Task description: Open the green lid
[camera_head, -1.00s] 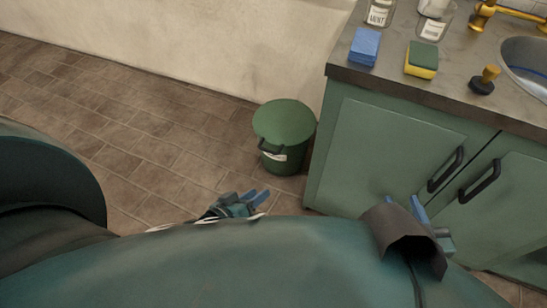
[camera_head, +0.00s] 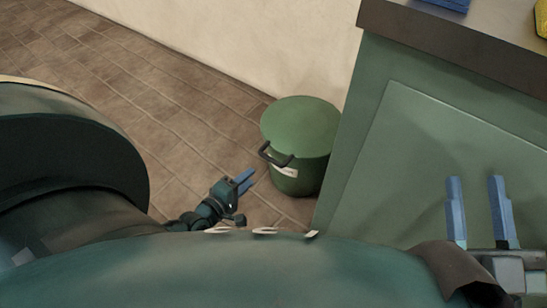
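The green lid (camera_head: 300,125) lies flat and closed on a round green bin (camera_head: 314,178) that stands on the floor beside the cabinet. A dark handle (camera_head: 275,155) sticks out at the lid's front left edge, above a pale label (camera_head: 285,171) on the bin. My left gripper (camera_head: 245,181) is left of the bin and a little below the handle in the picture, apart from it, with its blue fingers slightly parted and empty. My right gripper (camera_head: 480,212) is in front of the cabinet door, its two blue fingers wide apart with nothing between them.
A green cabinet (camera_head: 440,140) with a dark countertop (camera_head: 450,36) stands close to the bin's right. A blue sponge (camera_head: 447,4) and a yellow sponge (camera_head: 541,18) lie on the counter. A pale wall (camera_head: 250,45) is behind the bin. The tiled floor (camera_head: 130,85) to the left is clear.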

